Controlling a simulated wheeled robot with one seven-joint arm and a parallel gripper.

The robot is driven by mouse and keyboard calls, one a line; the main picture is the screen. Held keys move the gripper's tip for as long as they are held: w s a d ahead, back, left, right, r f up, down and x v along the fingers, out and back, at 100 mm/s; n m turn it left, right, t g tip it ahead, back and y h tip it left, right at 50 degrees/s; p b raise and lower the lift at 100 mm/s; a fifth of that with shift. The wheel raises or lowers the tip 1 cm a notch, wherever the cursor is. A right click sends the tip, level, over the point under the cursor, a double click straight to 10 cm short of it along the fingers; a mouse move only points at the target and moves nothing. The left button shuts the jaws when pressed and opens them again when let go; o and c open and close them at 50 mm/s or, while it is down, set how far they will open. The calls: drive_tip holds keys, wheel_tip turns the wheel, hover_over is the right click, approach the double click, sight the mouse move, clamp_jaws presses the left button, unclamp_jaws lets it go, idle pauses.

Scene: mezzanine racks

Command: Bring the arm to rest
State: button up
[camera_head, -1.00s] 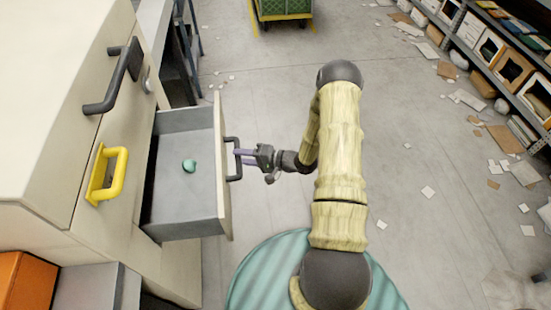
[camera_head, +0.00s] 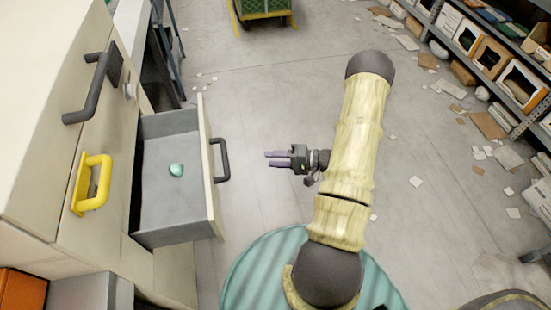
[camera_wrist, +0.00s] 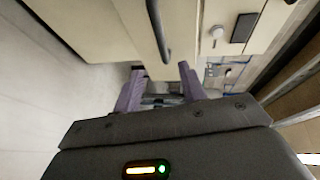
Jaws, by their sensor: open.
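My gripper (camera_head: 272,159) is open and empty in the head view, its two purple fingers pointing left. It is apart from the dark handle (camera_head: 221,160) of the open drawer (camera_head: 150,212), with a gap of floor between them. My arm is bent, with its pale yellow links to the right of the gripper. In the wrist view my gripper's purple fingers (camera_wrist: 160,88) are spread with nothing between them, and the cream cabinet front and a dark handle (camera_wrist: 158,30) show beyond.
The cream cabinet (camera_head: 35,120) stands at the left, with a yellow handle (camera_head: 92,184). A small teal object (camera_head: 176,169) lies in the drawer. A green cart (camera_head: 263,8) is at the top and shelves (camera_head: 500,95) at the upper right. The floor between is mostly clear, with scattered papers.

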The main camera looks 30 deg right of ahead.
idle(0.4)
drive_tip(key=w+r+n+g+h, duration=0.1)
drive_tip(key=w+r+n+h, duration=0.3)
drive_tip(key=w+r+h, duration=0.45)
drive_tip(key=s+a+r+n+g+h, duration=0.1)
drive_tip(key=s+a+r+g, duration=0.15)
drive_tip(key=s, duration=0.35)
drive_tip(key=s+a+r+g+h, duration=0.1)
drive_tip(key=s+a+r+h, duration=0.1)
drive_tip(key=s+a+r, duration=0.3)
drive_tip(key=s+a+r+n+g+h, duration=0.1)
drive_tip(key=s+a+r+g, duration=0.1)
drive_tip(key=s, duration=0.5)
drive_tip(key=w+p+v, duration=0.3)
drive_tip(key=p+v, duration=1.1)
drive_tip(key=shift+a+r+p, duration=0.25)
drive_tip(key=shift+r+p, duration=0.1)
drive_tip(key=shift+r, duration=0.4)
drive_tip(key=shift+f, duration=0.1)
